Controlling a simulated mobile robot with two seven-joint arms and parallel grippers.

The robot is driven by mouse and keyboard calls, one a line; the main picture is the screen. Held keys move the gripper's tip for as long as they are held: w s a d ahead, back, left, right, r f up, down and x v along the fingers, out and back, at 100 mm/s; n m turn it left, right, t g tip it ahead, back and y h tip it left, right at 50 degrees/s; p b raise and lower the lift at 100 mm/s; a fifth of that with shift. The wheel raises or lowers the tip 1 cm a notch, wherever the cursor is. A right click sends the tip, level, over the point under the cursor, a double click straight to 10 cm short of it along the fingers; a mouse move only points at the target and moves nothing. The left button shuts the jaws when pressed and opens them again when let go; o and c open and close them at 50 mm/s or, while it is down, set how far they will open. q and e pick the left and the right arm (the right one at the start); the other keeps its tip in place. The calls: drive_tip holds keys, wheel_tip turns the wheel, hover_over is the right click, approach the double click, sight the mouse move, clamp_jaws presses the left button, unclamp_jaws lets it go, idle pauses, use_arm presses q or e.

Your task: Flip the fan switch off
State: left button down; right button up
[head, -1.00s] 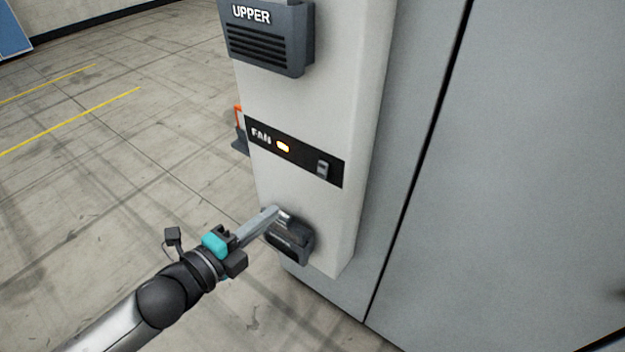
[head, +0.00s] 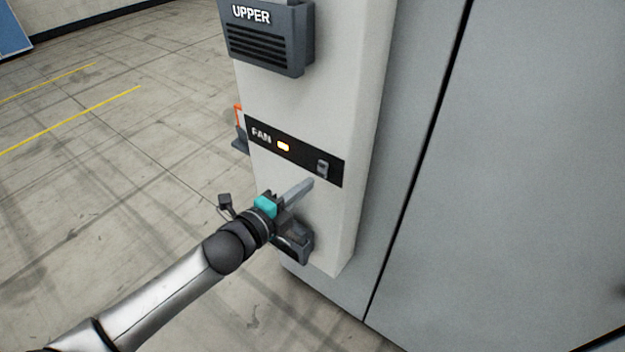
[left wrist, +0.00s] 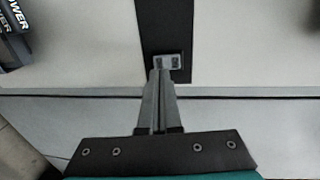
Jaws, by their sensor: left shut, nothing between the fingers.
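The fan switch (head: 322,168) is a small grey rocker at the right end of a black panel (head: 303,160) marked FAN. My right gripper is in neither view.
A dark vented box labelled UPPER (head: 266,38) is above the panel on the pale column (head: 310,105). A similar dark box (head: 296,246) is below, partly behind my gripper. Large grey panels (head: 530,180) stand to the right. Open concrete floor (head: 110,170) lies to the left.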

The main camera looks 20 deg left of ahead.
sight(321, 174)
use_arm(q)
drive_tip(key=shift+x, duration=1.55)
